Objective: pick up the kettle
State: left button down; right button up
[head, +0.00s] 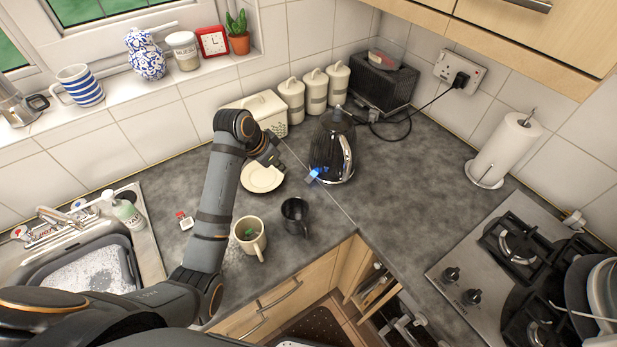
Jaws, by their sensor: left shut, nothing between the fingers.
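The kettle (325,148) is black and ribbed with a silver handle on its right side. It stands upright on the grey worktop in the corner, left of the black toaster. A small bright blue patch shows at its lower left. My left gripper (277,163) is shut and empty. It shows just left of the kettle, over the back of a cream plate (262,179), with a gap between it and the kettle in the picture. My right gripper is not in view.
A dark mug (295,216) and a cream mug (250,237) stand near the worktop's front edge. Cream canisters (291,100) and a bread bin (259,107) line the wall behind. A toaster (384,80) with a cable is behind right. Worktop right of the kettle is clear up to the hob (490,262).

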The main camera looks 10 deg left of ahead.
aim_at(334, 156)
jog(key=k+l, duration=0.25)
jog(key=k, duration=0.25)
jog(key=k+l, duration=0.2)
jog(key=k, duration=0.25)
